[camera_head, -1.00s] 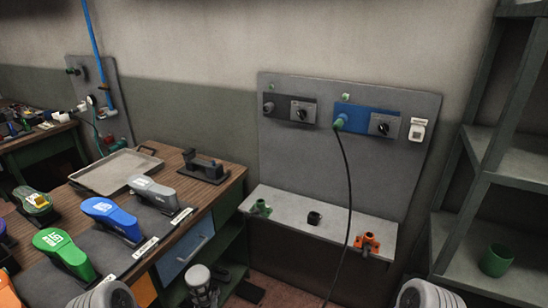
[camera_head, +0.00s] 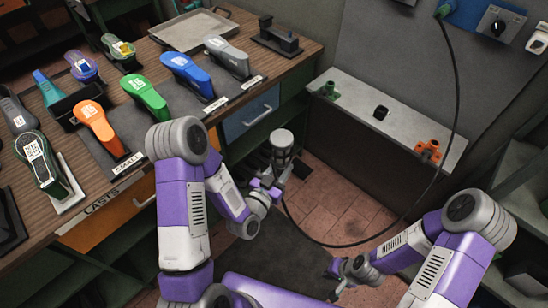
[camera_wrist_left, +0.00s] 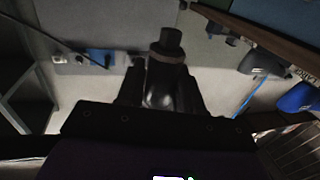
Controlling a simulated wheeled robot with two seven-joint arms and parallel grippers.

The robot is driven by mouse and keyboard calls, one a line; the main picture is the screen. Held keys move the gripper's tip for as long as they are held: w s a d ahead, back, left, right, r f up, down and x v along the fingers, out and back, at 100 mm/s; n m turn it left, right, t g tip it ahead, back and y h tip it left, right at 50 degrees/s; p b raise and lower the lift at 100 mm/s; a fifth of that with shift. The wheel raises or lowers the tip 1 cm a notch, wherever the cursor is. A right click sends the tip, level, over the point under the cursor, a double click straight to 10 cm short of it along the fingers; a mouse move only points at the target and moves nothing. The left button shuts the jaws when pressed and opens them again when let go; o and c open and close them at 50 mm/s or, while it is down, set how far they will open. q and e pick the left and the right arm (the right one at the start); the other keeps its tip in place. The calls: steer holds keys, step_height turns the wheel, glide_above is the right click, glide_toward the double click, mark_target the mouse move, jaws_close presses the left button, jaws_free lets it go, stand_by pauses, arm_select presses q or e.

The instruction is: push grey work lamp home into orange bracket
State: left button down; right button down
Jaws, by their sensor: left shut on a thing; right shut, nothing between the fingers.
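The grey work lamp (camera_head: 283,140) has a round light-grey head and hangs upright over the floor in front of the bench. My left gripper (camera_head: 268,183) is shut on the lamp at its lower part. In the left wrist view the dark lamp (camera_wrist_left: 167,62) stands between the fingers; its far end shows beyond them. The orange bracket (camera_head: 430,151) is fixed on the right part of the grey ledge (camera_head: 400,128), well to the right of the lamp and apart from it. My right gripper (camera_head: 337,275) is shut and empty, low over the floor.
A green bracket (camera_head: 328,90) and a black holder (camera_head: 380,112) share the ledge. A black cable (camera_head: 453,80) hangs from the panel plug, past the ledge's front, across the floor towards the lamp. The bench (camera_head: 310,48) with shoe lasts is left; a shelf is right. Floor between is open.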

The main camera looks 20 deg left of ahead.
arm_select(q)
steer(key=s+d+r+m+g+h, duration=0.2)
steer(key=d+r+m+g+h, duration=0.1)
steer(key=d+h, duration=0.4)
steer(key=shift+s+d+r+m+g+h, duration=0.35)
steer(key=shift+d+r+m, duration=0.5)
steer(key=shift+m, duration=0.35)
steer(key=shift+w, duration=0.1)
steer(key=w+d+f+m+g+h, duration=0.3)
steer(key=f+m+g+h, duration=0.1)
steer(key=f+g, duration=0.1)
steer(key=shift+w+m+g, duration=0.3)
steer(key=shift+w+g, duration=0.05)
steer(key=shift+w, duration=0.05)
steer(key=shift+r, duration=0.15)
step_height(320, 180, up, 10)
steer(key=w+d+n+t+y, duration=0.1)
steer(key=w+n+t+y, duration=0.1)
steer(key=n+t+y, duration=0.7)
steer(key=shift+d+f+n+t+y, duration=0.35)
steer(key=shift+n+y, duration=1.45)
steer(key=shift+y, duration=1.55)
steer(key=shift+a+r, duration=0.1)
